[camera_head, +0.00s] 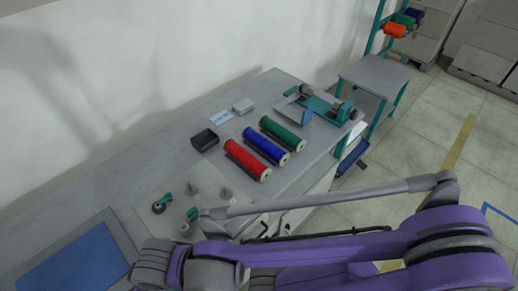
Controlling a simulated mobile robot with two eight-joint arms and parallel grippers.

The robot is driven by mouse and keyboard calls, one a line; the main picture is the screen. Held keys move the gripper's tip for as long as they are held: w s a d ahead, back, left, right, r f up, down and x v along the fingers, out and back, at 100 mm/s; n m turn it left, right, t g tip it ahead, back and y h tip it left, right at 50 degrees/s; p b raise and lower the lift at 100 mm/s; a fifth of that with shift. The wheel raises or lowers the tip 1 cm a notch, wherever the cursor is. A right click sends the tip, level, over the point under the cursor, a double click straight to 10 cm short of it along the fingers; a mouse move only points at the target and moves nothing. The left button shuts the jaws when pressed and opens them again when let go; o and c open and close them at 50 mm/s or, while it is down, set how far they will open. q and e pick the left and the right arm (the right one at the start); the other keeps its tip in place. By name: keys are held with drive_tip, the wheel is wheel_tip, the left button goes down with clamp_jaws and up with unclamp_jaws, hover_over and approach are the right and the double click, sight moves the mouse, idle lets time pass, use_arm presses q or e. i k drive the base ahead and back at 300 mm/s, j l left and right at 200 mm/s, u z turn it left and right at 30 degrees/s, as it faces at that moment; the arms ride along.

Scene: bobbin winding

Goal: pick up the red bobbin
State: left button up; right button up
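The red bobbin (247,161) lies on its side on the grey workbench (100,197), the leftmost of a row of three. The blue bobbin (266,147) and the green bobbin (282,135) lie beside it, roughly parallel. All of the red bobbin's upper side is visible, and no gripper touches it. A purple and grey arm of mine crosses the lower right, in front of the bench and below the bobbins. I cannot make out its gripper fingers. My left gripper is not in view.
A black box (205,140) sits left of the red bobbin. A blue panel (77,264) is at lower left. A teal winding device (322,107) stands at the bench's far end.

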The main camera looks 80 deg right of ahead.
sight(263, 173)
drive_tip(key=k+l, duration=0.2)
drive_tip(key=l, duration=0.15)
drive_tip(key=k+l, duration=0.2)
drive_tip(key=l, duration=0.15)
drive_tip(key=k+l, duration=0.2)
drive_tip(key=l, duration=0.2)
drive_tip(key=k+l, duration=0.15)
drive_tip(key=l, duration=0.2)
drive_tip(key=k+l, duration=0.2)
drive_tip(key=l, duration=0.15)
